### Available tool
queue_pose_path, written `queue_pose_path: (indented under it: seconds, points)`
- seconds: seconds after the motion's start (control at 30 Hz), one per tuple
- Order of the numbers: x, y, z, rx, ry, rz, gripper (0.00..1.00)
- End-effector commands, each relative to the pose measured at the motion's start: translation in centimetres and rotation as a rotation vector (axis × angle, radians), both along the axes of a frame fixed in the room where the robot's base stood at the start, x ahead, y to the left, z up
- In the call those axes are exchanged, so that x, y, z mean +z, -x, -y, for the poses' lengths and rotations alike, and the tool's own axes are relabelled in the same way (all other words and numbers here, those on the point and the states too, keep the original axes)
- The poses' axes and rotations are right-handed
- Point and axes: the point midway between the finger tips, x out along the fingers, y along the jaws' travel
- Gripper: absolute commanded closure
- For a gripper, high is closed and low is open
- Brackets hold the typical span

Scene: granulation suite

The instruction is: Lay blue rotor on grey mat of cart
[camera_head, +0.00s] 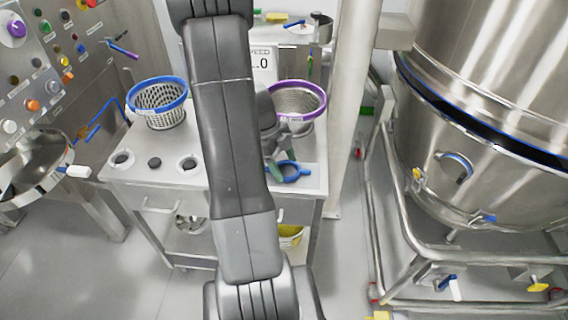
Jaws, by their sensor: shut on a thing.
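My gripper (277,168) is over the right part of the cart (135,178), partly hidden behind my arm. It is shut on the blue rotor (296,178), a blue ring-like piece with arms. The rotor is low over the grey mat (314,172) at the cart's front right. I cannot tell whether the rotor touches the mat. My arm hides the middle of the cart top and part of the mat.
A blue-rimmed basket (158,104) and a purple-rimmed sieve (297,100) stand on the cart. A white post (350,110) stands right of the cart, then a large steel vessel (480,110). A control panel (35,60) is at left.

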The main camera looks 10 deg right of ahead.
Motion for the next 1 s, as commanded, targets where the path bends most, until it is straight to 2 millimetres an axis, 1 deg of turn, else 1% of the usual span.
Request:
queue_pose_path:
  seconds: [0.43, 0.47, 0.5, 0.57, 0.6, 0.87, 1.0]
  points:
    - [0.0, 0.0, 0.0, 0.0, 0.0, 0.001, 0.68]
    - [0.0, 0.0, 0.0, 0.0, 0.0, 0.001, 0.33]
    - [0.0, 0.0, 0.0, 0.0, 0.0, 0.001, 0.25]
    - [0.0, 0.0, 0.0, 0.0, 0.0, 0.001, 0.13]
    - [0.0, 0.0, 0.0, 0.0, 0.0, 0.001, 0.11]
    - [0.0, 0.0, 0.0, 0.0, -0.001, 0.001, 0.11]
    - [1.0, -0.3, -0.3, 0.001, 0.0, 0.003, 0.11]
